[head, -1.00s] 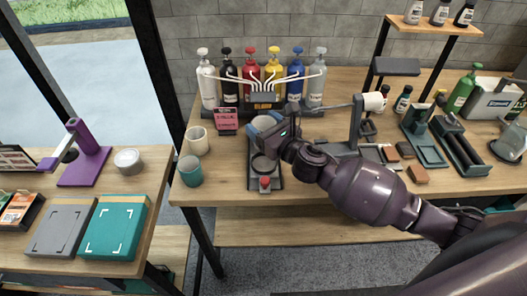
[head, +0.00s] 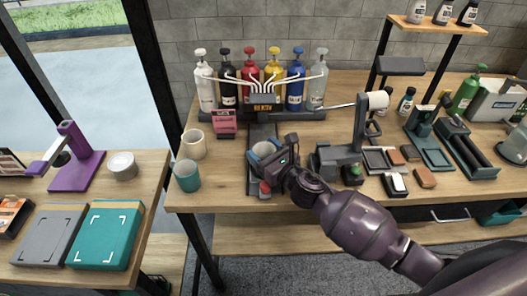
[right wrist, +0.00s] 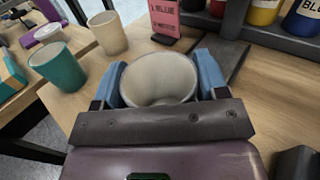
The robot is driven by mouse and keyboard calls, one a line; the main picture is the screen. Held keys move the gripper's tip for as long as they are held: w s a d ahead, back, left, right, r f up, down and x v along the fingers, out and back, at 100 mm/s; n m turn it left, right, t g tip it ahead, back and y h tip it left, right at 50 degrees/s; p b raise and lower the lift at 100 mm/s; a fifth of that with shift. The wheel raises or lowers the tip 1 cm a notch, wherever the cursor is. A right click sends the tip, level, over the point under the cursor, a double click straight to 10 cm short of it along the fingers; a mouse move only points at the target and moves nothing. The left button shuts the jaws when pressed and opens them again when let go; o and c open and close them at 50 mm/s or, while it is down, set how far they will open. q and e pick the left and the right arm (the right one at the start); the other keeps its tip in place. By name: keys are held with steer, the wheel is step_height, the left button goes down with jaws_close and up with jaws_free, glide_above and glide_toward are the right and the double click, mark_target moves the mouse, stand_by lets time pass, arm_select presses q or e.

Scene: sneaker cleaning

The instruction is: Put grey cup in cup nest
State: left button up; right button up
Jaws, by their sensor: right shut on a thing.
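The grey cup (right wrist: 158,80) is between the blue fingers of my right gripper (right wrist: 160,84), which is shut on it. The cup looks upright, with its open rim facing up. In the head view the right gripper (head: 268,153) and the cup are over the dark station (head: 262,131) with a red button (head: 264,187) at its front. This station appears to be the cup nest. The round ring is now hidden behind the cup and gripper, so I cannot tell whether the cup touches it. My left gripper is not in view.
A cream cup (head: 194,146) and a teal cup (head: 187,177) stand to the left. A pink card stand (head: 224,122) and a rack of coloured pump bottles (head: 262,101) are behind. A dark stand with a paper roll (head: 377,100) is to the right.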

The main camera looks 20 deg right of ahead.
steer(key=shift+f+b, duration=0.3)
steer(key=shift+f, duration=0.15)
steer(key=shift+s+f, duration=0.2)
steer(key=shift+f, duration=0.2)
steer(key=o, duration=0.9)
steer(key=shift+f, duration=0.15)
steer(key=shift+r+p, duration=0.4)
steer(key=shift+r, duration=0.35)
steer(key=v, duration=1)
steer(key=shift+s+d+r+b, duration=0.15)
steer(key=shift+s+d+b, duration=0.1)
steer(key=shift+s+b, duration=0.1)
steer(key=shift+s+d, duration=0.15)
steer(key=shift+s, duration=0.2)
steer(key=shift+r, duration=0.1)
